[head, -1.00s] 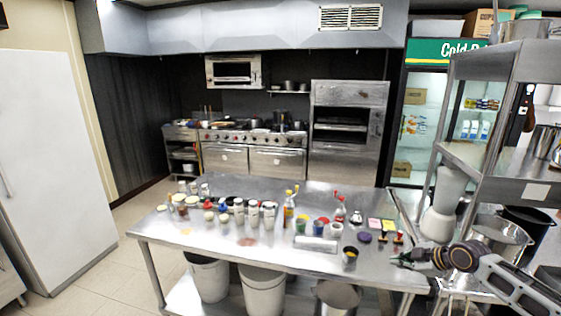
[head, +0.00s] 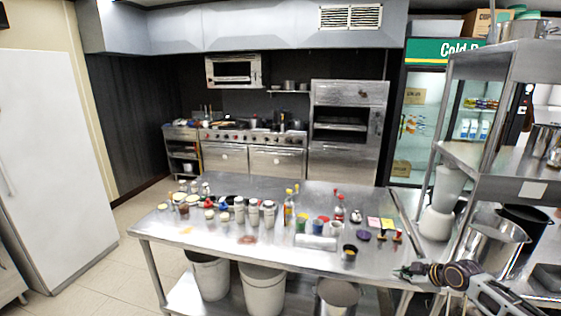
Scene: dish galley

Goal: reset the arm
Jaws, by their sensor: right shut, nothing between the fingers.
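My right arm comes in from the lower right of the head view. My right gripper (head: 404,272) is shut and empty, by the right front corner of the steel table (head: 200,238). It is apart from the jars and bottles on the table. My left gripper is not in the view.
Several jars (head: 254,212), squeeze bottles and small cups stand on the table, with a dark cup (head: 349,254) near the front edge. Floor at left is clear.

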